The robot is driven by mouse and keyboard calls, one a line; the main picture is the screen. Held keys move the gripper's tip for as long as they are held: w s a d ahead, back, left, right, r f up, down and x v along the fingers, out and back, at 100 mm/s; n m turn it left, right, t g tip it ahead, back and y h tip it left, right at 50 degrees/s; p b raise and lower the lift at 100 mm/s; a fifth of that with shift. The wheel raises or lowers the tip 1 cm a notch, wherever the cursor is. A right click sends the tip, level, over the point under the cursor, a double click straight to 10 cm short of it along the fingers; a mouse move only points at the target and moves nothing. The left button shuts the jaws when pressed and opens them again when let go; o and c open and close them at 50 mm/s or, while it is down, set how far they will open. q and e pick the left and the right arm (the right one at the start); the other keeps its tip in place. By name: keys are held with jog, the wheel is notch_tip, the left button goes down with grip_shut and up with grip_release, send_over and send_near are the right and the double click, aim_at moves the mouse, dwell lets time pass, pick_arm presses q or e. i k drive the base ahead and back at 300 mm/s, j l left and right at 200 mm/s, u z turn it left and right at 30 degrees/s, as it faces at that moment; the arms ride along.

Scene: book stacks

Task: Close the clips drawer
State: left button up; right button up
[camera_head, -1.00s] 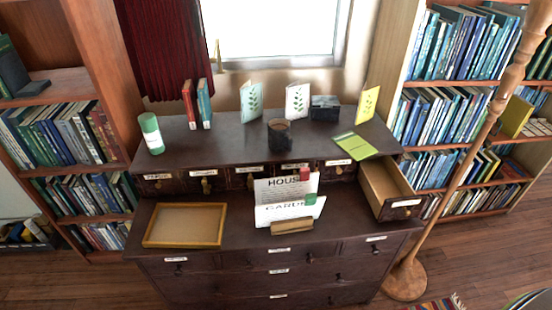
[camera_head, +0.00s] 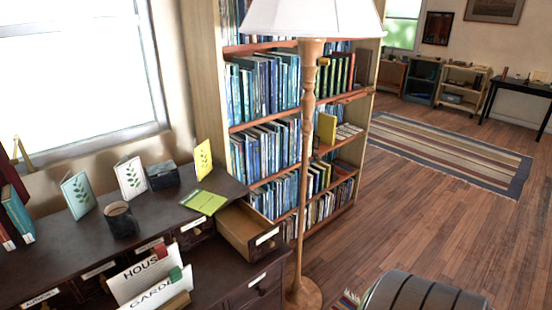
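One small drawer (camera_head: 246,231) at the right end of the dark desk's upper row is pulled out. Its inside looks empty, and its front carries a white label too small to read, so I cannot tell if it is the clips drawer. The other small drawers of the row, such as the one at its left (camera_head: 194,231), are shut. Neither of my grippers is in view.
A wooden floor lamp (camera_head: 307,170) stands close to the right of the open drawer. A dark rounded seat (camera_head: 422,292) is at the bottom right. A bookcase (camera_head: 218,100) stands behind. The wooden floor (camera_head: 430,215) at right is clear up to the striped rug (camera_head: 445,150).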

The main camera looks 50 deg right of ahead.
aim_at(243, 222)
jog(key=z, duration=1.5)
